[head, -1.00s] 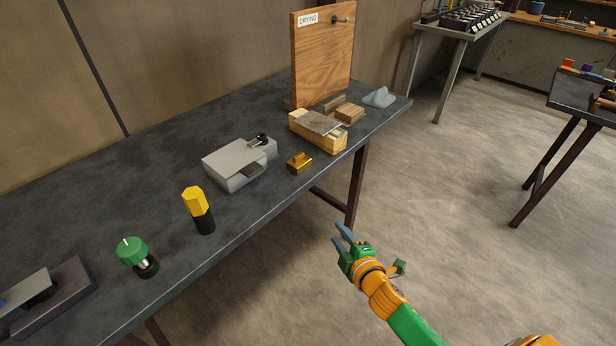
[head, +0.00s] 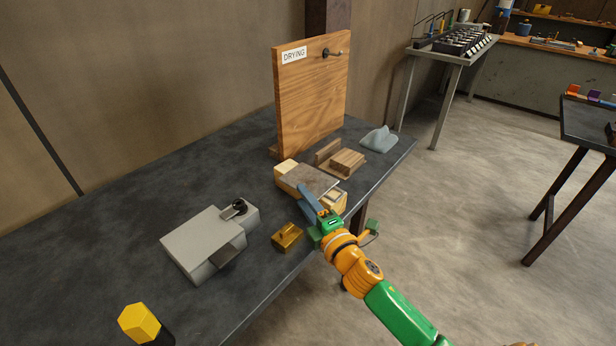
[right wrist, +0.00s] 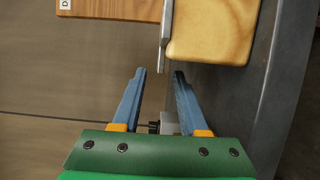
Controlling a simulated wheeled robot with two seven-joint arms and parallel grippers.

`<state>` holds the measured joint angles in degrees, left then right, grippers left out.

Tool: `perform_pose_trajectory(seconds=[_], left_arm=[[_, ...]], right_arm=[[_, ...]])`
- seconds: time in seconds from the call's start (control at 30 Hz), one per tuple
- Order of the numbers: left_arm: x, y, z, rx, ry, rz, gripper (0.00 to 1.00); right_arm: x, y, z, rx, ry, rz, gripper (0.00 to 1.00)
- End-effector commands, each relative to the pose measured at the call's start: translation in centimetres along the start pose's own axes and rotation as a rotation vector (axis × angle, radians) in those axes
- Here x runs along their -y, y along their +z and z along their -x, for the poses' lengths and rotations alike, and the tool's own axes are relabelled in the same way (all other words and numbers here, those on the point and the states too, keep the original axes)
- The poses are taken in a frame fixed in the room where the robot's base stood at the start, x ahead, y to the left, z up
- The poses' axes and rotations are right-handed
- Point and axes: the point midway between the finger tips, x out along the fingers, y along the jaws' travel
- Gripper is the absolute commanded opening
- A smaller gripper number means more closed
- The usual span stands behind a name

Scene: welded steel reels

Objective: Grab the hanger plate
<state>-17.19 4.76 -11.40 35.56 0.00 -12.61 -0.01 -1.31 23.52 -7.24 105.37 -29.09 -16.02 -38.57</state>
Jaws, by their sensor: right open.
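The hanger plate (head: 312,178) looks like a thin grey-brown sheet lying flat on a pale wooden block (head: 289,181) near the table's front edge. In the right wrist view the plate (right wrist: 166,30) shows edge-on as a thin grey strip along the block (right wrist: 212,32). My right gripper (head: 312,195) is open at the near end of the plate. In the right wrist view its blue fingertips (right wrist: 159,72) lie on either side of the line of the plate's near end; I cannot tell whether they touch it. My left gripper is not in view.
An upright wooden board (head: 310,100) labelled DRYING, with a peg (head: 331,53), stands behind the block. The table's back left is clear.

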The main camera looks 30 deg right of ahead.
Motion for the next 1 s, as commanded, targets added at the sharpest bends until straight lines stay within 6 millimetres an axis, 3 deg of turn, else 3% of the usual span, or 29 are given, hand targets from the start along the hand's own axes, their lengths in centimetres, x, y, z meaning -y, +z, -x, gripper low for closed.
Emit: perform_pose_trajectory(seconds=[0.17,0.4,0.57,1.0], left_arm=[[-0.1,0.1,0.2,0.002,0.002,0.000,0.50],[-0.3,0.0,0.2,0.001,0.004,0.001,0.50],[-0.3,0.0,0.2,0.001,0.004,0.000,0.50],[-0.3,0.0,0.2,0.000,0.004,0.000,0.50]], right_arm=[[-0.3,0.2,-3.1,0.001,0.001,-0.002,0.42],[-0.2,0.2,-3.4,0.000,-0.001,-0.002,0.42],[-0.2,0.2,-3.4,0.000,-0.001,-0.001,0.00],[-0.2,0.2,-3.4,0.000,-0.001,-0.001,0.00]])
